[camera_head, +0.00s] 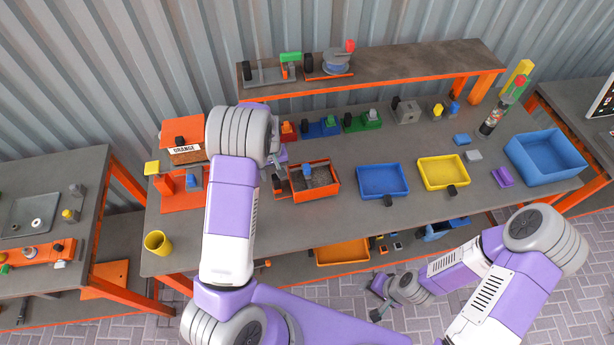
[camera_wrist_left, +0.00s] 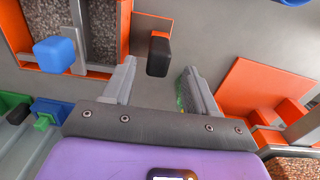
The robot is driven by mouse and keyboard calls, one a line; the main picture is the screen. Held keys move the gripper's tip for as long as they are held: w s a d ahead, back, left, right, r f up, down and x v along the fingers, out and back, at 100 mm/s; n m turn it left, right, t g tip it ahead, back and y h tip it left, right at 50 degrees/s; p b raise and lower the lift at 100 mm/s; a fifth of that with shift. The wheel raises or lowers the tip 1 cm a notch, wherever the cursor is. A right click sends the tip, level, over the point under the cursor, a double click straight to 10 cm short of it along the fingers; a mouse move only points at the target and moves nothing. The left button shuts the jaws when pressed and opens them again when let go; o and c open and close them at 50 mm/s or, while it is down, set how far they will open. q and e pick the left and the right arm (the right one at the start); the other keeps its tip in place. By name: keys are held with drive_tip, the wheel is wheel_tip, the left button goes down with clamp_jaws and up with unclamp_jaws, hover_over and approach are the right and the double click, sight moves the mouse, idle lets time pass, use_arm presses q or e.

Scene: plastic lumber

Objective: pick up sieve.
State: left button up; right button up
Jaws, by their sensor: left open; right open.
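The likely sieve is an orange-framed rectangular tray (camera_head: 330,188) with dark grainy contents, on the middle of the workbench. My left gripper (camera_head: 277,183) is open at the left end of the tray, partly hidden by my wrist. In the wrist view its fingertips (camera_wrist_left: 158,68) stand on either side of the handle, with gaps. My right gripper (camera_head: 380,298) is open and empty, low in front of the bench.
A blue tray (camera_head: 383,195) and a yellow tray (camera_head: 462,185) stand to the right. A large blue bin (camera_head: 549,178) is at the far right. An orange stand (camera_head: 182,200) and a yellow cup (camera_head: 157,243) are at the left.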

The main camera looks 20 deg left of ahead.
sight(276, 182)
use_arm(q)
drive_tip(key=f, duration=0.5)
drive_tip(key=shift+s+d+f+p, duration=0.1)
drive_tip(key=shift+d+f+p, duration=0.15)
drive_tip(key=shift+p, duration=0.1)
drive_tip(key=shift+r, duration=0.1)
clamp_jaws()
